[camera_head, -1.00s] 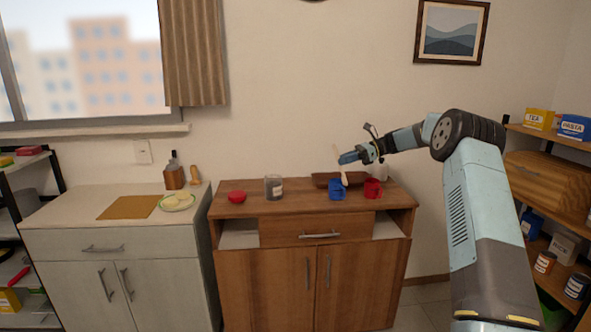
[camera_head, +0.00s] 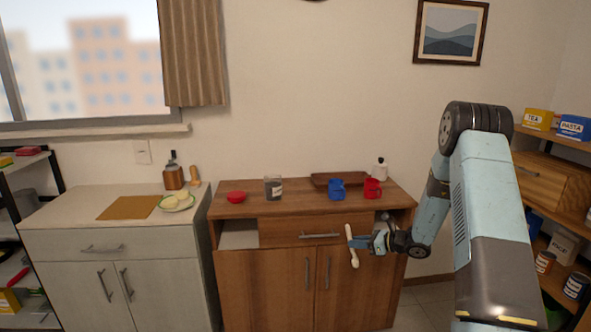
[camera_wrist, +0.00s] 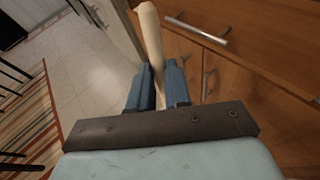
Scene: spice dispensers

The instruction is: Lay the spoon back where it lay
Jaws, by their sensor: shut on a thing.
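A pale wooden spoon (camera_head: 352,246) is held roughly upright in my gripper (camera_head: 362,244), in front of the brown cabinet's drawer and door. In the wrist view the spoon (camera_wrist: 150,38) passes between the two blue fingers of my gripper (camera_wrist: 158,84), which are shut on it. The spoon is clear of the cabinet top, below its front edge. A brown tray (camera_head: 322,180) lies on the cabinet top towards the back, partly hidden by a blue mug.
The drawer handle (camera_head: 319,235) sticks out near the spoon. A shelf stands right.

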